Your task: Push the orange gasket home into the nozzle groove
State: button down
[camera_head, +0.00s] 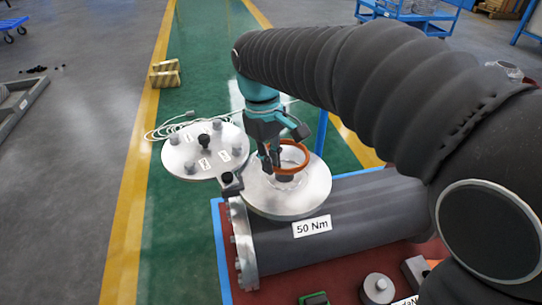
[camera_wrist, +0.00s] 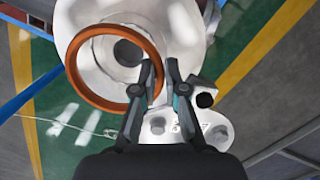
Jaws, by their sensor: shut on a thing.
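The orange gasket (camera_head: 303,150) is a thin ring held by my gripper (camera_head: 270,160) over the round metal flange plate (camera_head: 310,205). In the wrist view the gasket (camera_wrist: 84,88) shows as a full ring, and my gripper (camera_wrist: 161,82) is shut on its right side. The nozzle (camera_wrist: 128,52) appears as a dark round opening inside the ring's outline, off its centre toward the upper right. The ring looks apart from the plate, but I cannot tell the height. The groove itself is not clear.
A grey cylindrical shell (camera_head: 350,220) marked 50 Nm lies under the flange. A second round plate (camera_head: 180,155) with several knobs and labels is at left. A dark clamp-like block (camera_head: 231,184) sits between the plates. A white cable (camera_head: 165,128) lies behind.

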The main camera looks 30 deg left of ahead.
aim_at(272, 191)
jog(key=shift+f+b, duration=0.85)
jog(key=shift+f, duration=1)
jog(key=shift+p, duration=0.7)
dwell(0.4)
jog(key=shift+f+b, duration=0.7)
jog(key=shift+f, duration=0.55)
dwell(0.3)
jog(key=c, duration=1.2)
grip_release()
jog(key=shift+o, duration=0.2)
jog(key=r, duration=0.4)
jog(key=a+r, duration=0.1)
jog(key=r, duration=0.7)
jog(key=shift+w+a, duration=0.1)
jog(key=shift+a, duration=0.15)
